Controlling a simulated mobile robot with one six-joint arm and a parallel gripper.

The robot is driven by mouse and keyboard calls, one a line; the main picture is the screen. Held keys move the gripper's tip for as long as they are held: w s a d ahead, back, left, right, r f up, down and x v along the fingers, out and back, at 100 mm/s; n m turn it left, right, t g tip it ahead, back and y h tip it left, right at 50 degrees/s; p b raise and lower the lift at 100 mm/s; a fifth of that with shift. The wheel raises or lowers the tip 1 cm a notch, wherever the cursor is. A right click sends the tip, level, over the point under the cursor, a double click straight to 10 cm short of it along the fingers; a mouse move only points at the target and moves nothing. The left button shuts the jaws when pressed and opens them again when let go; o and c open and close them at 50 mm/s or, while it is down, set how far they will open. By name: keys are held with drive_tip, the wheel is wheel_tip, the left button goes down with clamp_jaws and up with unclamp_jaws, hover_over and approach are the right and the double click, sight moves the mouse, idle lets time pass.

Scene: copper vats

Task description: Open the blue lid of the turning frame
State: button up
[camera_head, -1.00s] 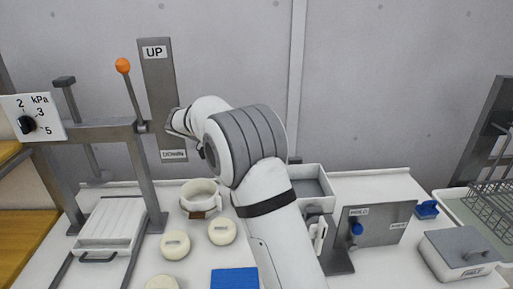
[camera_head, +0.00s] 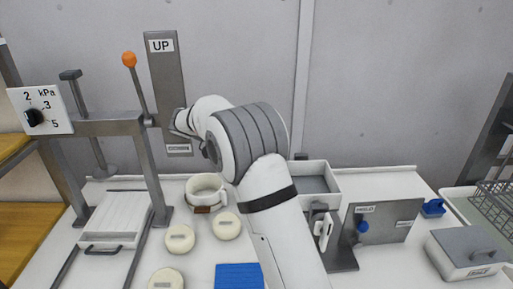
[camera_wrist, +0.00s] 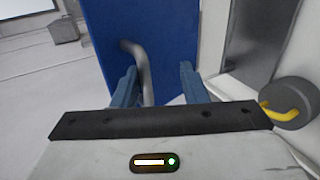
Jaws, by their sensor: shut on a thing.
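In the wrist view, a blue panel (camera_wrist: 170,28), which looks like the lid, fills the upper middle. A bent grey bar handle (camera_wrist: 142,62) stands out from it. My gripper (camera_wrist: 158,68) has its two blue fingers on either side of this handle and is shut on it, with the bar close to the left finger. In the head view my arm hides the gripper, the lid's handle and most of what lies behind the arm, so I cannot tell the turning frame there.
A press frame with an orange-knobbed lever (camera_head: 129,59) stands at left. A white pot (camera_head: 205,190) and several pale round pieces (camera_head: 180,238) lie near a blue mat (camera_head: 238,277). A grey HOLD plate (camera_head: 385,222) and a lidded box (camera_head: 465,252) stand right.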

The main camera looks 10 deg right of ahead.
drive_tip(key=shift+w, duration=0.1)
drive_tip(key=v, duration=0.7)
drive_tip(key=shift+a+r+b, duration=0.2)
drive_tip(key=shift+a+b, duration=0.15)
drive_tip(key=shift+b, duration=0.05)
